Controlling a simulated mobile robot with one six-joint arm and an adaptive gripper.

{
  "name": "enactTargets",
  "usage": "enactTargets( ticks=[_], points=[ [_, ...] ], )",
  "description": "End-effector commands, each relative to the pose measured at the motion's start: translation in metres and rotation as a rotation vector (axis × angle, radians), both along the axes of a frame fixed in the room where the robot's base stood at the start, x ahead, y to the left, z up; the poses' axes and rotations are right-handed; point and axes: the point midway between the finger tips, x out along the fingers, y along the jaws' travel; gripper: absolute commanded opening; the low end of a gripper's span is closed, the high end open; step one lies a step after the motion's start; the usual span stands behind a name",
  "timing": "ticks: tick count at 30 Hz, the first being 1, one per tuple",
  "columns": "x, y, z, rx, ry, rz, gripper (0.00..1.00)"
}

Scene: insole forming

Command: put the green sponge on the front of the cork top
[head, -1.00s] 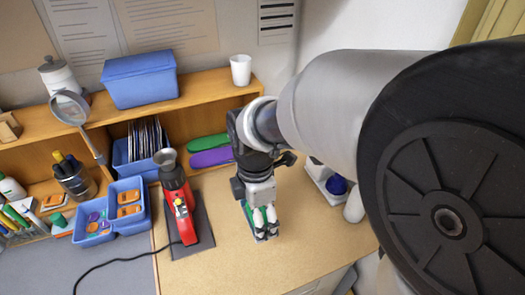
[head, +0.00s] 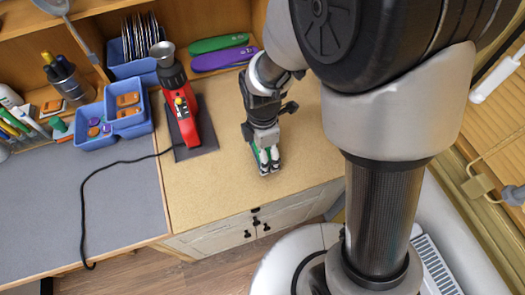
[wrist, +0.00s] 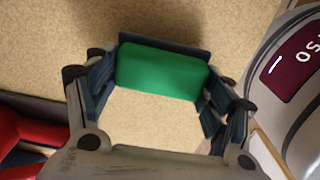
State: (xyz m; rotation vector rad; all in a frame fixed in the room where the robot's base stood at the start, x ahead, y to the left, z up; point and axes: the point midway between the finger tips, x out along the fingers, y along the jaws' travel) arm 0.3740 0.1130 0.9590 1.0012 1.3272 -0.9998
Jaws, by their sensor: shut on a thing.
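The green sponge (wrist: 162,72) sits between the fingertips of my gripper (wrist: 160,82) in the wrist view, which is shut on it. In the head view my gripper (head: 268,166) points down over the tan cork top (head: 215,185), near its front edge and right of the red heat tool. Only a sliver of the sponge (head: 255,151) shows there, the rest hidden by the fingers. I cannot tell whether the sponge touches the cork.
The red heat tool (head: 184,110) stands on a dark pad (head: 203,140) to the left, its black cable (head: 110,166) running over the grey top (head: 75,205). Blue bins (head: 93,133), a green insole (head: 217,43) and a purple one (head: 222,59) lie behind. Cork left of my gripper is clear.

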Motion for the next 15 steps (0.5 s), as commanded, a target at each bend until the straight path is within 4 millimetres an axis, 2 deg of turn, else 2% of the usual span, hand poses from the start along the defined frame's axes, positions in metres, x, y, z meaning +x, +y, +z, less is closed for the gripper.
enactTargets(
  ticks=[1, 3, 5, 12, 13, 15],
  points=[
    [-0.0008, -0.0003, -0.0126, -0.001, 0.004, 0.000, 0.55],
    [-0.0006, -0.0002, -0.0204, -0.001, 0.003, 0.000, 0.55],
    [-0.0003, -0.0001, -0.0220, 0.000, 0.001, 0.000, 0.52],
    [-0.0003, -0.0001, -0.0212, 0.000, 0.001, 0.000, 0.52],
    [-0.0003, -0.0001, -0.0216, 0.000, 0.001, 0.000, 0.75],
    [-0.0004, -0.0001, -0.0210, 0.000, 0.001, 0.000, 0.80]
  ],
)
